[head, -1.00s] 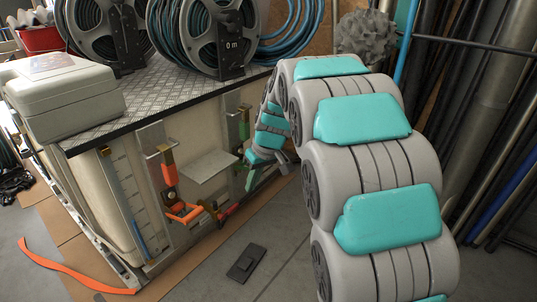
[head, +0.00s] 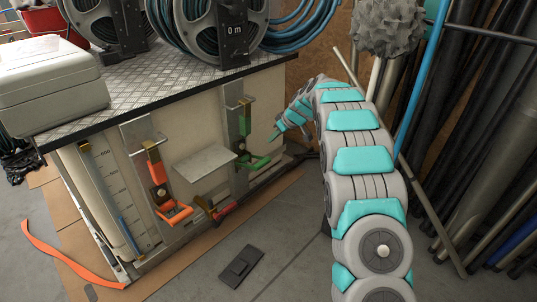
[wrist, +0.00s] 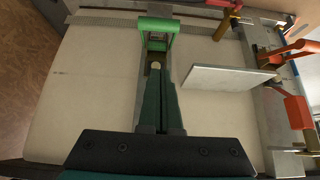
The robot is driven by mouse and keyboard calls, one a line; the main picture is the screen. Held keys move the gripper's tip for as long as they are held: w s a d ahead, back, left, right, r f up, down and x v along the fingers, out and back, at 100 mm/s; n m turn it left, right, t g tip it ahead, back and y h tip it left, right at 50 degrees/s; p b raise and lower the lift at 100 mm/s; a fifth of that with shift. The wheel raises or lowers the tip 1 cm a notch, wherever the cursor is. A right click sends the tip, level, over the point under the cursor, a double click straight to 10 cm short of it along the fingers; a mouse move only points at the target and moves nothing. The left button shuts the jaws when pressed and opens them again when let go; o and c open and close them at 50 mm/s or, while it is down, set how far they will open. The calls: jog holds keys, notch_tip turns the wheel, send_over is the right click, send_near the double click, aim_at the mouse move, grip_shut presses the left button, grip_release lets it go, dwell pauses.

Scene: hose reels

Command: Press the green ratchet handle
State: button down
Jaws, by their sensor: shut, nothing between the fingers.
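The green ratchet handle (head: 257,162) juts out low on the front of the cabinet, below a green upper part (head: 244,124) on a metal bracket. In the wrist view the handle (wrist: 156,25) is a green loop at the top centre, just ahead of the fingertips. My gripper (head: 274,138) is to the right of the ratchet and a little above the handle. In the wrist view my gripper (wrist: 160,74) has its dark green fingers together, with nothing held. Whether the tips touch the ratchet cannot be told; the handle looks clear of them.
An orange ratchet (head: 174,212) and a red one (head: 222,212) sit to the left. A metal shelf plate (head: 204,161) sticks out between the brackets. Hose reels (head: 225,30) stand on the cabinet top. Pipes and rods (head: 490,150) crowd the right.

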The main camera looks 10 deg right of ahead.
jog(key=shift+w+d+f, duration=0.1)
jog(key=shift+w+d, duration=0.05)
jog(key=shift+w, duration=0.1)
jog(key=p, duration=0.2)
send_over(264, 164)
jog(key=f, duration=0.8)
jog(key=shift+w+a+f, duration=0.1)
jog(key=shift+w+a, duration=0.2)
jog(key=f, duration=0.3)
jog(key=shift+s+d, duration=0.2)
jog(key=shift+s, duration=0.05)
jog(key=shift+f, duration=0.4)
jog(key=shift+f+b, duration=0.1)
jog(key=shift+b, duration=0.2)
